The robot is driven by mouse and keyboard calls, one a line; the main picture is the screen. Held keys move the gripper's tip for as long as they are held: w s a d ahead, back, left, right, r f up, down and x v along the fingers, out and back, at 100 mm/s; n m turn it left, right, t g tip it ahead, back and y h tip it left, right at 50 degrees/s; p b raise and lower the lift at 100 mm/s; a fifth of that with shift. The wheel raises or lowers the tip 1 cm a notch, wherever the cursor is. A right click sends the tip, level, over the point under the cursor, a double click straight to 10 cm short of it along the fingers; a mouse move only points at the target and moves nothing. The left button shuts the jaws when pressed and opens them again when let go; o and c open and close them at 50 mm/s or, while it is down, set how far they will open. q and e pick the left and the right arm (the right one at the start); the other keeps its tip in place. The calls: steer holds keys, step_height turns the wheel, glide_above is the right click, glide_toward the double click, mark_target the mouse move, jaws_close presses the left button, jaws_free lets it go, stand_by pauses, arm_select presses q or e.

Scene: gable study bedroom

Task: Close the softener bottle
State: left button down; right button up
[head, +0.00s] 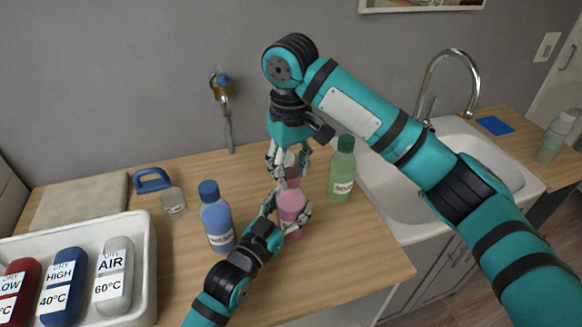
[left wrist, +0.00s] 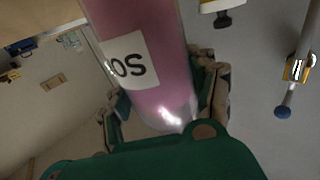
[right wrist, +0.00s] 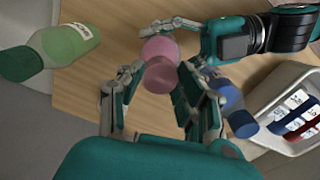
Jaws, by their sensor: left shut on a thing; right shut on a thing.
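The pink softener bottle (head: 291,209) stands upright near the front of the wooden counter. My left gripper (head: 287,212) is shut around its body. In the left wrist view, the bottle (left wrist: 150,70) fills the middle, with part of its label upside down. The dark pink cap (head: 293,174) is at the bottle's top. My right gripper (head: 290,163) points down from above and is shut on the cap. In the right wrist view, the cap (right wrist: 160,76) sits between the fingers, over the bottle's top. I cannot tell how tightly it is seated.
A blue bottle (head: 217,220) stands close to the left and a green bottle (head: 342,172) to the right. A white tray (head: 143,250) with labelled pieces is at the front left. A brush (head: 152,180) and a small clear container (head: 173,201) lie behind. The sink (head: 395,200) is at right.

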steer(key=shift+m, duration=0.6)
steer(key=o, duration=0.8)
step_height(320, 180, up, 12)
steer(key=shift+r, duration=0.1)
arm_select(q)
steer(key=shift+c, duration=1.4)
jaws_free()
steer(key=shift+s, duration=0.1)
